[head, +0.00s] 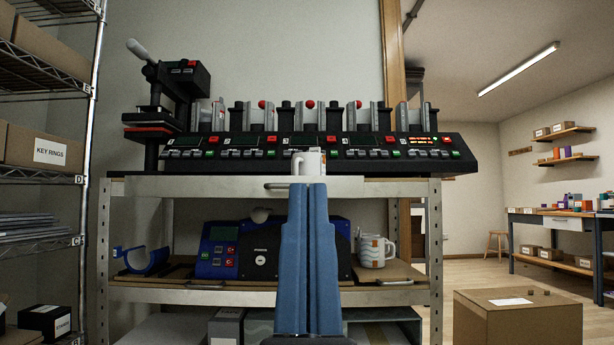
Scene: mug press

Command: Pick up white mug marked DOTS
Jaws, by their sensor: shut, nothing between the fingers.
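A white mug (308,161) stands on the top shelf in front of the press, straight beyond the tips of my gripper. Its handle is at the left and a bit of orange shows at its right edge. Its lower part is hidden by my gripper. More white mugs (373,252) with orange marks stand close together on the lower shelf at the right. I cannot read DOTS on any mug. My gripper (307,188), with long blue fingers side by side, is shut and empty, pointing at the shelf. I cannot tell whether it touches the mug.
A black mug press (400,155) with several stations fills the back of the top shelf (200,187). A blue press (219,252) stands on the lower shelf. A wire rack (82,140) is at the left; a cardboard box (518,322) is at the lower right.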

